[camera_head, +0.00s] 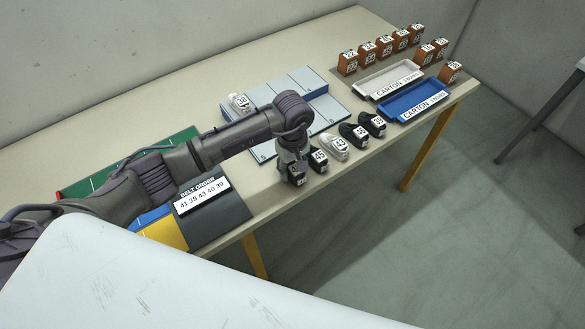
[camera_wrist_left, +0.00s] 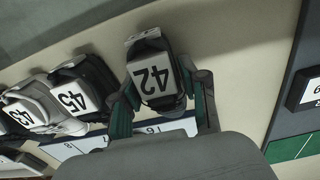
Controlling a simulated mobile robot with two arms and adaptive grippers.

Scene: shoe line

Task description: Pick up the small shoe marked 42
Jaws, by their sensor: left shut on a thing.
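The small black shoe marked 42 (camera_wrist_left: 152,75) shows in the left wrist view, with its white number label facing the camera. My left gripper (camera_wrist_left: 163,88) has one finger on each side of it and is shut on it. In the head view my left gripper (camera_head: 292,163) points down at the table's front edge, with the dark shoe (camera_head: 297,179) under it partly hidden by the fingers. I cannot tell whether the shoe touches the table. My right gripper is not in view.
Close beside stand a dark shoe marked 45 (camera_head: 318,159), a white shoe marked 43 (camera_head: 335,146) and further dark shoes (camera_head: 354,135). A white shoe marked 38 (camera_head: 239,102) sits on the grey-blue rack (camera_head: 292,85). The belt order board (camera_head: 215,212) is to the left; carton trays (camera_head: 412,100) are to the right.

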